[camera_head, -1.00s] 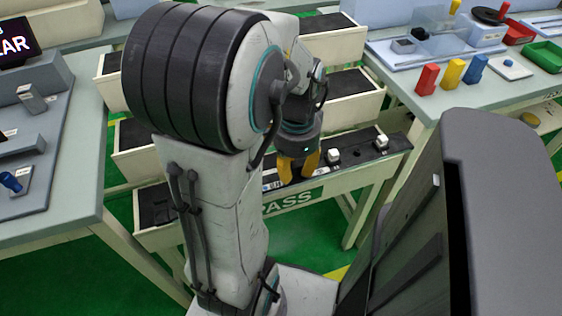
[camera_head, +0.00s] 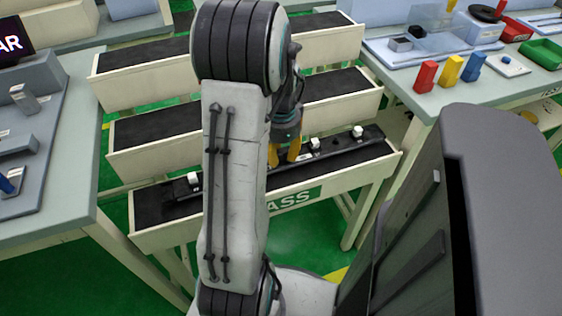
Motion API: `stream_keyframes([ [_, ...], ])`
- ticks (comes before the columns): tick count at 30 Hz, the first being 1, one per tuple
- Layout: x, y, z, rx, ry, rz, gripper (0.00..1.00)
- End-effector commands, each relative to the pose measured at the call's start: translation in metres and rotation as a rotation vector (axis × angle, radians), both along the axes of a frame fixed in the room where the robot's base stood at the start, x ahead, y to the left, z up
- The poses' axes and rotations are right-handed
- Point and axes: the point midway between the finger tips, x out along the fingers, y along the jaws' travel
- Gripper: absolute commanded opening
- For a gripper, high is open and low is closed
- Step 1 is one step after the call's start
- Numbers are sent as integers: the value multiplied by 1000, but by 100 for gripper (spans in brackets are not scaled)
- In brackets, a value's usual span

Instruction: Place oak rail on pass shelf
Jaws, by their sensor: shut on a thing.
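The oak rail (camera_head: 338,145) shows as a long dark bar carrying small white clips, such as one at its left part (camera_head: 193,179). It lies along the dark top of the pass shelf (camera_head: 310,193), the nearest shelf with a green label on its front. My gripper (camera_head: 283,159) has its yellow fingers shut on the rail near its middle. My arm hides part of the rail and the shelf behind it. I cannot tell whether the rail rests on the shelf or hangs just above it.
Two more dark-topped shelves stand behind, a middle one (camera_head: 340,88) and a far one (camera_head: 325,22). A left table (camera_head: 82,150) holds grey fixtures. A right table (camera_head: 395,75) holds red, yellow and blue blocks and a green tray (camera_head: 543,56).

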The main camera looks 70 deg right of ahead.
Motion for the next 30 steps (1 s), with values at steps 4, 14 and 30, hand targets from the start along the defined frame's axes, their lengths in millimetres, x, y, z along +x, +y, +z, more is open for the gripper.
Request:
stream_keyframes([
  [4,0,1,-21,2,0,0,0],
  [14,0,0,-28,-1,0,0,0],
  [30,0,0,-28,0,0,0,51],
])
